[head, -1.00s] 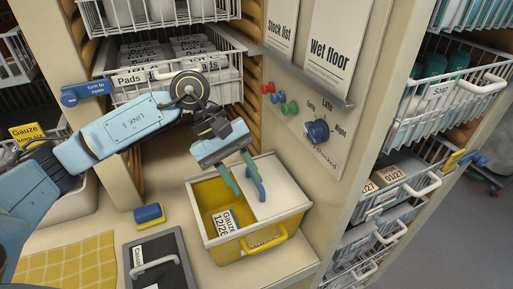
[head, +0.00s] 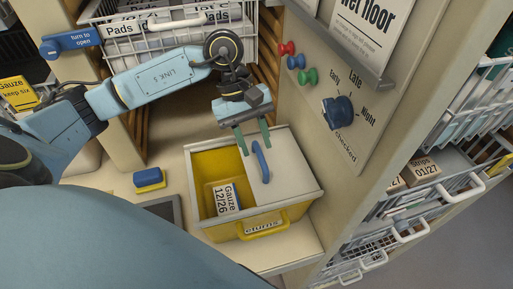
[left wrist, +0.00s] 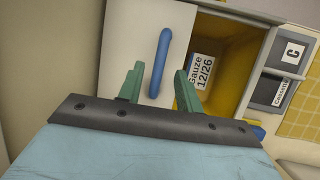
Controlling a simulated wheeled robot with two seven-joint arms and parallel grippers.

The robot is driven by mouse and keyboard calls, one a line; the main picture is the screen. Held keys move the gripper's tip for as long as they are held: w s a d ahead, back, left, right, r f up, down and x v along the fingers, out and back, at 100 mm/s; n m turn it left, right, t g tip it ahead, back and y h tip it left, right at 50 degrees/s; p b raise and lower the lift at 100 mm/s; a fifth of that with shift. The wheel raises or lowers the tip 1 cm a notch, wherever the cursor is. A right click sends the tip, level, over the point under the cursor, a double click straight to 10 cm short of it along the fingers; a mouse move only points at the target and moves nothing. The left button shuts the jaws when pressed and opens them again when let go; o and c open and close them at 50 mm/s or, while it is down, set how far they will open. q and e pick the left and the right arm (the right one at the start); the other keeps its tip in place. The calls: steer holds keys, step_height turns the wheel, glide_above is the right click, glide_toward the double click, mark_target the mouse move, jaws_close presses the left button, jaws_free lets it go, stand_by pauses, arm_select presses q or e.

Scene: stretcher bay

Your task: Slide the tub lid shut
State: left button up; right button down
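The yellow tub (head: 268,222) stands on the shelf, half covered by its white lid (head: 291,168). The lid lies over the right part; the left part is open and shows a gauze pack marked 12/26 (head: 223,198). A blue upright handle (head: 261,162) is on the lid, near its left edge. My left gripper (head: 253,138) is at the handle's far end, open, its green fingers apart. In the left wrist view the handle (left wrist: 160,62) shows between the two fingertips (left wrist: 158,84), with gaps on both sides. Contact is not visible. My right gripper is not in view.
A blue and yellow sponge-like block (head: 150,180) lies left of the tub. A panel with a blue knob (head: 338,113) and coloured pegs rises at the right. A wire basket of pads (head: 170,27) hangs behind, above the gripper.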

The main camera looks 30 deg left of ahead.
arm_select(q)
steer(key=shift+d+f, duration=0.25)
steer(key=shift+f, duration=0.25)
steer(key=shift+d+f, duration=0.1)
steer(key=shift+f, duration=0.1)
steer(key=shift+s, duration=0.1)
steer(key=shift+c, duration=0.4)
jaws_close()
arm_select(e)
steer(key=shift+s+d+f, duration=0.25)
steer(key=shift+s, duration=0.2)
